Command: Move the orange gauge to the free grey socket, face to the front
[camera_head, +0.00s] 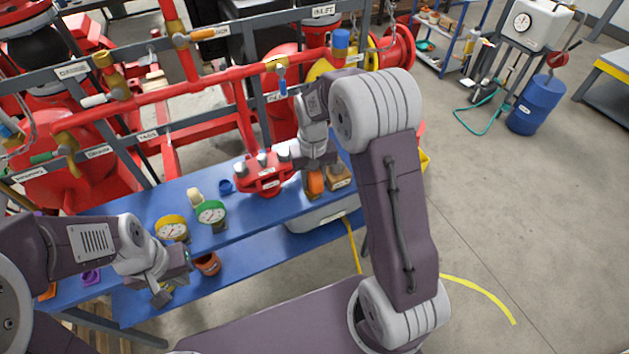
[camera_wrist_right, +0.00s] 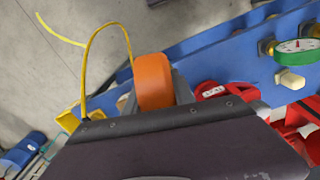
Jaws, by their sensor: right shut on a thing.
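The orange gauge (camera_head: 315,183) is at the right end of the blue bench, and it also shows in the right wrist view (camera_wrist_right: 153,82). My right gripper (camera_head: 314,166) is shut on it from above. Its dial face is not visible in either view. A red manifold (camera_head: 262,180) with grey sockets (camera_head: 262,160) on top stands on the bench just left of the gauge. I see no gauge in these sockets. My left gripper (camera_head: 174,279) is empty, its fingers apart, in front of the bench at the lower left.
A yellow gauge (camera_head: 172,228) and a green gauge (camera_head: 211,213) stand on the bench to the left. A brown block (camera_head: 340,177) is close to the orange gauge's right. Red pipework (camera_head: 210,85) runs behind the bench. A reddish pot (camera_head: 208,264) sits on the lower shelf.

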